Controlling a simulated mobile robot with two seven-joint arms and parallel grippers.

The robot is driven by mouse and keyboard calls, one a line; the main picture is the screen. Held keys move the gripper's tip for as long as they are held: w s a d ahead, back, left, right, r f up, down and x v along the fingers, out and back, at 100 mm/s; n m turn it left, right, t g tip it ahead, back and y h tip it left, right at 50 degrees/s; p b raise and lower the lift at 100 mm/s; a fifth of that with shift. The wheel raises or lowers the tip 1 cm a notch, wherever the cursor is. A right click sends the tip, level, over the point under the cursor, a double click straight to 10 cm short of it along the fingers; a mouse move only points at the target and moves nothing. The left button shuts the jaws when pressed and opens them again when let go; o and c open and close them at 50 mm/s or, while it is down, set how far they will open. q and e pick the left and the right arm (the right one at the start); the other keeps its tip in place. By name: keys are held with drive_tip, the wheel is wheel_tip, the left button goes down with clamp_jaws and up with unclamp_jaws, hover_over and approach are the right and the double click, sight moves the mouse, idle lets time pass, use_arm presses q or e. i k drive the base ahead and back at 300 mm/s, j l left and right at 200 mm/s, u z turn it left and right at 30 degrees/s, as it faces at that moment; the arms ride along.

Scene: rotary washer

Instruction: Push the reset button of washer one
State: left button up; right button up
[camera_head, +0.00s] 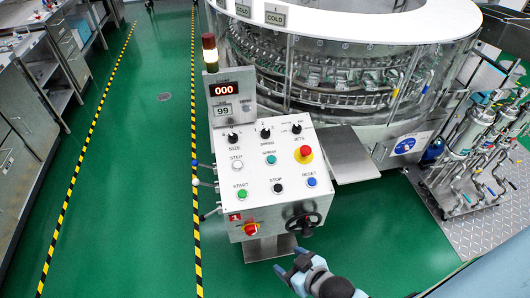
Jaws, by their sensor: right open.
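The washer's control panel (262,165) stands in the middle, a white sloped box on a pedestal. Its blue RESET button (311,182) is on the lower right of the panel face, right of the black STOP button (278,188) and the green START button (242,194). My right gripper (287,262) is open and empty, low in the view, below the panel and apart from it. It does not touch any button. My left gripper is not in view.
A red emergency knob (304,153) on yellow sits above the RESET button. A black handwheel (304,222) sticks out of the panel's front, between my right gripper and the button in the picture. The round washer (345,60) stands behind. Green floor is clear to the left.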

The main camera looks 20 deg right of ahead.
sight(312, 181)
drive_tip(key=z, duration=1.25)
